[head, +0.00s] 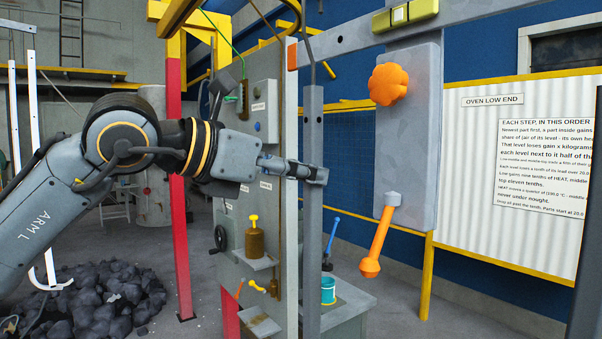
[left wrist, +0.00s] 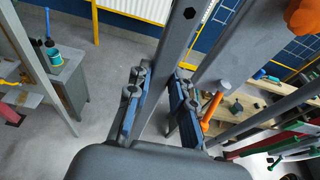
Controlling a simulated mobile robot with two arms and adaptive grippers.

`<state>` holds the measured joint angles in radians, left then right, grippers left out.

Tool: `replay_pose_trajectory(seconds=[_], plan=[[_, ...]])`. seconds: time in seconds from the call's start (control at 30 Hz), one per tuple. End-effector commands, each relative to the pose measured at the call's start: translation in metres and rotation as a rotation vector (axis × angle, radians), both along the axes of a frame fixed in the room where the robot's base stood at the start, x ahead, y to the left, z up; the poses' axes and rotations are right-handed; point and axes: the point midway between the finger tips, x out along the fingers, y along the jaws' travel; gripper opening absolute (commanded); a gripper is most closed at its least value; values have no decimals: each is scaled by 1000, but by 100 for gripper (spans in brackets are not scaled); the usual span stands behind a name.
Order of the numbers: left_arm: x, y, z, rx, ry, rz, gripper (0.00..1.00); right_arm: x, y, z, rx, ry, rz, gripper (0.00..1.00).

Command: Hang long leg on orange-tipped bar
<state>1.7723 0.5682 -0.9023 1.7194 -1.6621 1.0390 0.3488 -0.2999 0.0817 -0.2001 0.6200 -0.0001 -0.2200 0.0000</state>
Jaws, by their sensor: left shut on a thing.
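My left gripper (head: 312,174) is shut on the long grey leg (head: 312,232), which hangs upright in the head view. The leg also stands between the blue-padded jaws in the left wrist view (left wrist: 182,45), where the gripper (left wrist: 158,105) grips it from both sides. The leg's lower end is out of the head view. My right gripper is not in view.
A grey panel (head: 407,150) right of the leg carries an orange knob (head: 388,84) and an orange lever (head: 377,240). A red post (head: 179,200) and coal heap (head: 95,300) are at left.

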Motion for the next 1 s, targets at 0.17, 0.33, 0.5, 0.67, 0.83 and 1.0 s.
replay_pose_trajectory(seconds=[0.17, 0.33, 0.5, 0.67, 0.83, 1.0], plan=[[2, -4, 2, -4, -3, -1, 0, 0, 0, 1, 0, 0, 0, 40], [5, -8, 3, -4, -3, -1, 0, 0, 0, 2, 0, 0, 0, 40], [8, -12, 3, -3, -3, -1, 0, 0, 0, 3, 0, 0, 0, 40], [11, -16, 3, -3, -3, 0, 0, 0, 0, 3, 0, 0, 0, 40], [13, -18, 2, -3, -3, 0, 0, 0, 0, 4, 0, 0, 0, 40], [13, -19, 2, -3, -3, 0, 0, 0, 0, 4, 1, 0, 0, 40]])
